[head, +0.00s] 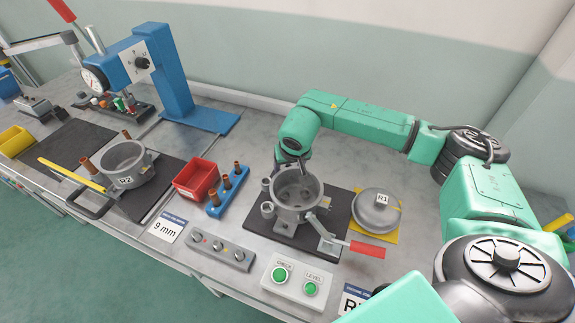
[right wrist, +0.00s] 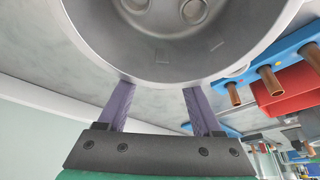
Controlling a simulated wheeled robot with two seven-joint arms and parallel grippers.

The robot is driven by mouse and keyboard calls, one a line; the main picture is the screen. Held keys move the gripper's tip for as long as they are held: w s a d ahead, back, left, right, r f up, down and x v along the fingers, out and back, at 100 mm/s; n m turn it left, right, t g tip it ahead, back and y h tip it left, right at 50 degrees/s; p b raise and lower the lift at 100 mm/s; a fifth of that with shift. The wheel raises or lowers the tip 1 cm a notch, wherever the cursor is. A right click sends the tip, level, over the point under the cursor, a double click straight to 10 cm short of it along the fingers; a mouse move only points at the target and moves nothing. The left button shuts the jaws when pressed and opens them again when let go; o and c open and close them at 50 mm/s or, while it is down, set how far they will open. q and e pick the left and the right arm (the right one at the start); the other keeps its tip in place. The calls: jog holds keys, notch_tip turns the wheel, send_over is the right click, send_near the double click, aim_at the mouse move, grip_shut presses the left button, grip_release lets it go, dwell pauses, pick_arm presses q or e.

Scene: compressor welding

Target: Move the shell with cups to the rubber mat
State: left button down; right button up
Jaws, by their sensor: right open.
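The grey metal shell (head: 300,188) stands upright in a fixture on a dark plate, right of the head view's centre. Two round cups (right wrist: 193,10) show inside it in the right wrist view, partly cut off by the frame. My right gripper (head: 291,163) is at the shell's far rim, with its fingertips partly hidden. In the right wrist view its two fingers (right wrist: 159,93) are spread apart and reach to the shell's rim (right wrist: 165,80); whether they touch it I cannot tell. An empty dark mat (head: 66,143) lies at the far left. My left gripper is not in view.
A red-handled clamp (head: 352,247) is in front of the shell, and a round lid (head: 377,210) lies to its right. A red bin (head: 196,178), a blue tube rack (head: 229,191), a second shell (head: 125,164) and a blue press (head: 165,75) stand to the left.

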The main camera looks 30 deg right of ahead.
jog(key=x, duration=0.3)
jog(key=shift+w+d+f, duration=0.1)
jog(key=shift+w+f, duration=0.1)
jog(key=shift+w, duration=0.05)
jog(key=shift+w+f, duration=0.1)
jog(key=shift+f, duration=0.25)
grip_shut()
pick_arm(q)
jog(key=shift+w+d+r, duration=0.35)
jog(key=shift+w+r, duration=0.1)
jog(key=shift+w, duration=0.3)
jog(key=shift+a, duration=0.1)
pick_arm(e)
jog(key=c, duration=0.8)
grip_release()
grip_shut()
